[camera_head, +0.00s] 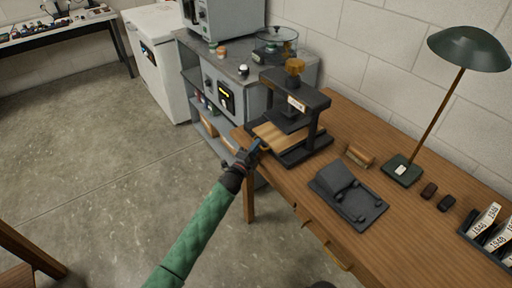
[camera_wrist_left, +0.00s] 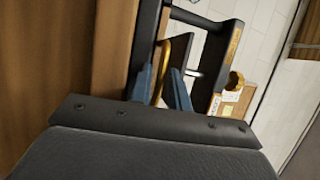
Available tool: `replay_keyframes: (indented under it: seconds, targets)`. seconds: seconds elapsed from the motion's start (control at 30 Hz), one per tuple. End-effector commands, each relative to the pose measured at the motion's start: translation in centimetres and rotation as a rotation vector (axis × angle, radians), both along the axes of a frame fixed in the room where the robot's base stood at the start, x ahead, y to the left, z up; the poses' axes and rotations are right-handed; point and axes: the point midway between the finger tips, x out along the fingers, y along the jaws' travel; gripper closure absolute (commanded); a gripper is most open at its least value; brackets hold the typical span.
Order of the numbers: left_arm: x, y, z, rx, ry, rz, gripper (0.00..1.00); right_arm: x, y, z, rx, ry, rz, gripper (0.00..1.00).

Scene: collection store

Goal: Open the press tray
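The black press (camera_head: 312,101) with a brass knob on top stands at the left end of the wooden desk. Its light wooden tray (camera_head: 281,135) shows low in the frame. My left gripper (camera_head: 256,147) is at the tray's front, by the desk's left edge. In the left wrist view, the blue fingers of my left gripper (camera_wrist_left: 163,88) stand apart, with a curved brass handle (camera_wrist_left: 164,62) between them. A gap shows beside the handle; firm contact is not visible. My right gripper is not in view.
On the desk (camera_head: 400,245) are a dark hinged device (camera_head: 347,193), a small wooden roller (camera_head: 360,155), a green lamp (camera_head: 402,170) and a rack of numbered cards (camera_head: 490,225). A grey shelf unit (camera_head: 222,80) stands beyond the press.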

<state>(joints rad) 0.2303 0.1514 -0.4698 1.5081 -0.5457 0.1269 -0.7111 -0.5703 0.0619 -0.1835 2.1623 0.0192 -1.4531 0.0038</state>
Motion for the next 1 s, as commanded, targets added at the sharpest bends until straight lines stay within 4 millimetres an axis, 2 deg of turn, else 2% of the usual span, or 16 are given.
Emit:
replay_keyframes:
  seconds: [0.07, 0.17, 0.43, 0.57, 0.67, 0.77, 1.0]
  targets:
    - [0.0, 0.0, 0.0, 0.000, 0.000, 0.000, 0.82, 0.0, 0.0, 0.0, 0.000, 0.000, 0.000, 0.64]
    - [0.0, 0.0, 0.0, 0.000, 0.000, 0.000, 1.00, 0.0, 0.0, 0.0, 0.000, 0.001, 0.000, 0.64]
    - [-0.1, 0.1, 0.0, 0.001, 0.001, 0.000, 1.00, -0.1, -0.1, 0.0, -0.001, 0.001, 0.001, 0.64]
    - [-0.7, 1.0, -0.1, 0.002, 0.001, 0.001, 1.00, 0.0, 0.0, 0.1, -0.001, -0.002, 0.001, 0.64]
    - [-1.7, 2.3, -0.1, 0.003, 0.002, 0.000, 1.00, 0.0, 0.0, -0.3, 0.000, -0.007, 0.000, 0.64]
    - [-3.1, 4.2, -0.1, 0.003, 0.002, 0.000, 1.00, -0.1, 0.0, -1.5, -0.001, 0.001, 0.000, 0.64]
    - [-6.9, 9.5, -0.2, 0.005, 0.002, 0.001, 1.00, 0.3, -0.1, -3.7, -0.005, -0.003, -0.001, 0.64]
